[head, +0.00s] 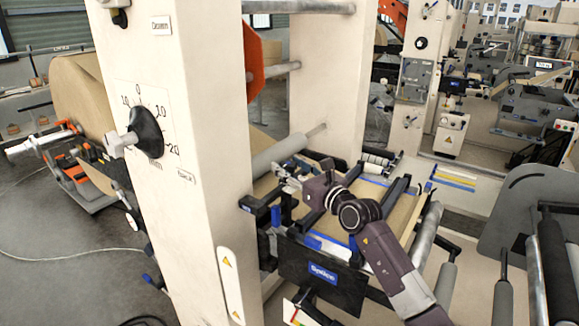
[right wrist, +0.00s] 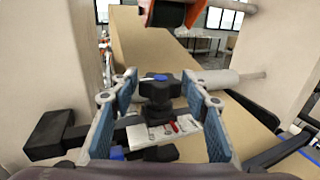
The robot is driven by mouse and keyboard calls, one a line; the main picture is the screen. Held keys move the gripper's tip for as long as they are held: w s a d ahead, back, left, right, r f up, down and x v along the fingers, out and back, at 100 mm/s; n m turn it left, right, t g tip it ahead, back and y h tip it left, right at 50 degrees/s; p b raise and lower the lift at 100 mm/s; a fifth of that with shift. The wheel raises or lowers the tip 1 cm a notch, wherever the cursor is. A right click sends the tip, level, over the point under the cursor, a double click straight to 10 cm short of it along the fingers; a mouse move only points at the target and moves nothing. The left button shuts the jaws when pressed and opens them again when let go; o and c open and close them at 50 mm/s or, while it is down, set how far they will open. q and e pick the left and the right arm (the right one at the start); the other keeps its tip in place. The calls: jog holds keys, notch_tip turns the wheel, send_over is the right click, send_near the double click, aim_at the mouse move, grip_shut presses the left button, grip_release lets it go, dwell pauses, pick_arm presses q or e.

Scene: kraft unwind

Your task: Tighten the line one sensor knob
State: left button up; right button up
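A black lobed knob (right wrist: 160,90) with a small blue and white mark on top, which looks like the sensor knob, stands on a light metal bracket (right wrist: 178,132) in the right wrist view. My right gripper (right wrist: 159,80) is open, with one blue-padded finger on each side of the knob. A narrow gap seems to show on both sides; contact cannot be made out. In the head view my right gripper (head: 284,172) reaches left over the machine frame, and the knob cannot be made out there. My left gripper is not in view.
A pale column (head: 185,200) with a black dial knob (head: 146,132) and scale stands left of my right arm. A roller (head: 275,157) passes behind the gripper. Black bars (right wrist: 50,136) flank it. A brown paper web (right wrist: 150,45) rises behind.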

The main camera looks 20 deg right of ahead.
jog(key=shift+o, duration=0.8)
jog(key=v, duration=1.2)
